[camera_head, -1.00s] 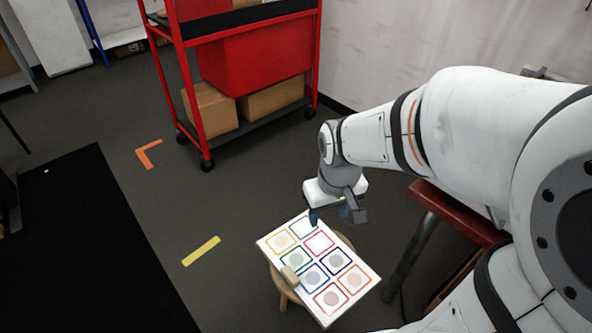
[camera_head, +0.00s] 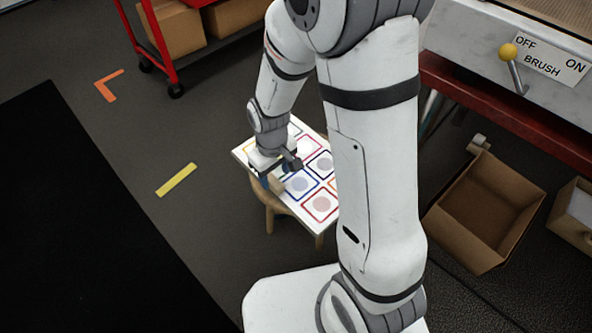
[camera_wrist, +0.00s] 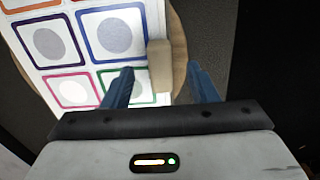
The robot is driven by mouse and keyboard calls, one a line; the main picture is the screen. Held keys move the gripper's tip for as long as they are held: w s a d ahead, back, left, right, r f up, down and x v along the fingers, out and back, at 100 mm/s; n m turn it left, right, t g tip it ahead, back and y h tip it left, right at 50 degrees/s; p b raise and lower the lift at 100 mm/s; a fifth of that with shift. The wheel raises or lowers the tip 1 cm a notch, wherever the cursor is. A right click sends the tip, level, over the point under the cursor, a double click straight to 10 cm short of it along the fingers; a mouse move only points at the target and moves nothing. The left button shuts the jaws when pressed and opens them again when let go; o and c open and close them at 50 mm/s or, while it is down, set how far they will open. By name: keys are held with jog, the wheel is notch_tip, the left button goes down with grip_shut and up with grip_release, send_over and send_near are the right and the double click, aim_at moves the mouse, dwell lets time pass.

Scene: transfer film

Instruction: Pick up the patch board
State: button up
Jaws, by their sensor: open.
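The patch board (camera_head: 310,208) is a white panel with coloured square outlines around pale discs. It lies on a round wooden stool (camera_head: 270,213). A tan block-like handle (camera_head: 277,185) stands at the board's left edge; in the wrist view the handle (camera_wrist: 159,66) lies ahead, between the lines of the two blue fingers. My gripper (camera_head: 268,180) is open and low over the board's left edge. In the wrist view my gripper (camera_wrist: 160,80) has its fingers apart with the handle's near end between them. I cannot tell whether either finger touches it. My arm hides part of the board.
A red cart (camera_head: 160,45) with cardboard boxes stands at the back. A panel with an OFF/ON BRUSH lever (camera_head: 515,68) is at the upper right. An open cardboard box (camera_head: 485,207) lies right. Floor left of the stool is clear, with yellow tape (camera_head: 177,180).

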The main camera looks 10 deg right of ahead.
aim_at(275, 182)
jog(key=f+b, duration=0.1)
jog(key=f, duration=0.1)
jog(key=f+b, duration=0.1)
jog(key=f, duration=0.2)
jog(key=shift+w+a+b, duration=0.15)
jog(key=shift+w+b, duration=0.05)
jog(key=shift+b, duration=0.15)
jog(key=shift+r, duration=0.1)
grip_shut()
